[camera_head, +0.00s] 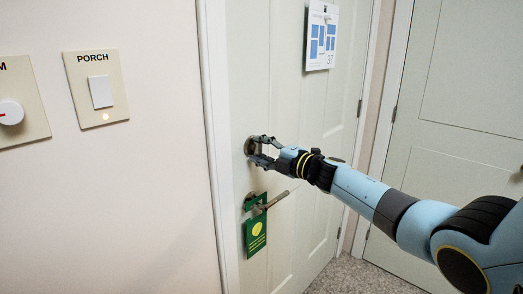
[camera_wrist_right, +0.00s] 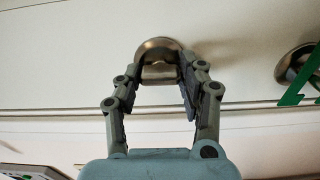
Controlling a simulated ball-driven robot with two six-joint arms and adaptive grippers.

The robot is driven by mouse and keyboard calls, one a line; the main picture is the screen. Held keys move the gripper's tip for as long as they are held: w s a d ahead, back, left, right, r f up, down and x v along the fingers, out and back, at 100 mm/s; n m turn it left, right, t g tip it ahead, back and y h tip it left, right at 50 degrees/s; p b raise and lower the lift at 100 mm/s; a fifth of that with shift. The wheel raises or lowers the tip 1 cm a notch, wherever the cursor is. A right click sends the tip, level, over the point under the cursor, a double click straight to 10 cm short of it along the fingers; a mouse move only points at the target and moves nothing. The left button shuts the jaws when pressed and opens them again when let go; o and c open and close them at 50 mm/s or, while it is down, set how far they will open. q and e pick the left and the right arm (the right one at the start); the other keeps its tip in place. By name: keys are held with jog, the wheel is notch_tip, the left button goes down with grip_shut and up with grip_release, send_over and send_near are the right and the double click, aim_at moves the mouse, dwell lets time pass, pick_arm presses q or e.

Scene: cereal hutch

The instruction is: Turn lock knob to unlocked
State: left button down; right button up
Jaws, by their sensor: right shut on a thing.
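The lock knob (camera_wrist_right: 158,70) is a metal thumb-turn on a round plate, between the fingers of my right gripper (camera_wrist_right: 160,88) in the wrist view. In the head view the round lock plate (camera_head: 250,147) sits near the left edge of the pale door (camera_head: 290,80), above the handle. My right gripper (camera_head: 262,151) reaches it from the right and is shut on the knob, one finger on each side. The fingers partly hide the knob in the head view, and I cannot tell its exact turn angle. My left gripper is not in view.
A lever handle (camera_head: 272,200) with a green hanging tag (camera_head: 256,232) is just below the lock. A calendar sheet (camera_head: 321,36) hangs higher on the door. A PORCH switch plate (camera_head: 97,88) and a dial plate (camera_head: 22,105) are on the left wall. A second door (camera_head: 460,110) is at right.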

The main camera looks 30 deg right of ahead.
jog(key=o, duration=1.2)
jog(key=shift+c, duration=0.2)
jog(key=v, duration=1.2)
jog(key=shift+f, duration=0.1)
